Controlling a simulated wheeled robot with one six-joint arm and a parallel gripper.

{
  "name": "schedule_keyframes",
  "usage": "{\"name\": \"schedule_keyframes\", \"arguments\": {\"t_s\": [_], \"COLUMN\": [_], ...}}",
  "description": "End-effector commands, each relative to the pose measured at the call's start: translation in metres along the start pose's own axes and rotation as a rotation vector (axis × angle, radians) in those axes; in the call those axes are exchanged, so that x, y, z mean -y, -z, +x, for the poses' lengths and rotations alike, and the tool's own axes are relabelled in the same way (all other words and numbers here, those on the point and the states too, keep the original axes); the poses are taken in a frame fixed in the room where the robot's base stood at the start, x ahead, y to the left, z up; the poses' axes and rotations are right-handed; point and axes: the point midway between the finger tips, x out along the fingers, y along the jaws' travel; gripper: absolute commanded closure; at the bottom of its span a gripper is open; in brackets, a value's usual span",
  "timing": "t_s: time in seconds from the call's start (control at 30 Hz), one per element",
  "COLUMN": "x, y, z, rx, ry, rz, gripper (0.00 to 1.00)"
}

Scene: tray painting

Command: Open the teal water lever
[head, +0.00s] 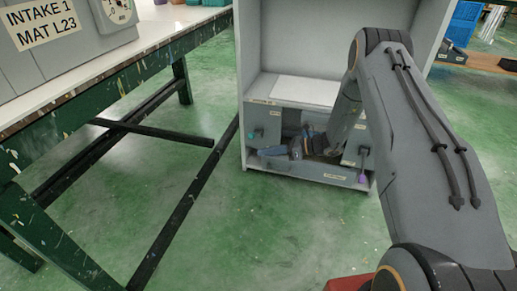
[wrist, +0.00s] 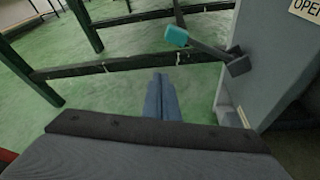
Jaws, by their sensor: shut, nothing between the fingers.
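The teal water lever (wrist: 177,36) has a teal tip on a dark grey arm, which runs to a pivot on the side of a grey panel in the wrist view. In the head view its teal knob (head: 251,135) shows small at the left of the cabinet's lower front. My gripper (wrist: 161,85) has its two blue fingers together, with nothing between them. In the wrist view the fingertips are below and slightly left of the teal tip, apart from it. In the head view my gripper (head: 272,151) is low before the cabinet front, pointing left.
The grey cabinet (head: 247,55) has a purple-tipped lever (head: 362,177) at its lower right. A label reading "OPE" (wrist: 306,10) is partly cut off. A paint-spattered green workbench (head: 130,81) stands at left, its dark rails near the floor. Green floor between is clear.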

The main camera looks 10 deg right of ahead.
Motion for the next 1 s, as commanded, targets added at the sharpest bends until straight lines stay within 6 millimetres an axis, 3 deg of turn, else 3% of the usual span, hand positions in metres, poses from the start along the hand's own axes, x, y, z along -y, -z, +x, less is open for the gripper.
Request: {"name": "schedule_keyframes", "arguments": {"t_s": [0.1,0.33,1.0], "x": [0.000,0.003,0.002], "y": [-0.001,0.001,-0.001], "z": [-0.026,-0.058,-0.064], "rx": [0.001,0.000,-0.005], "ry": [0.000,-0.002,-0.007], "rz": [0.002,0.004,-0.003], "gripper": [1.00,1.00,1.00]}}
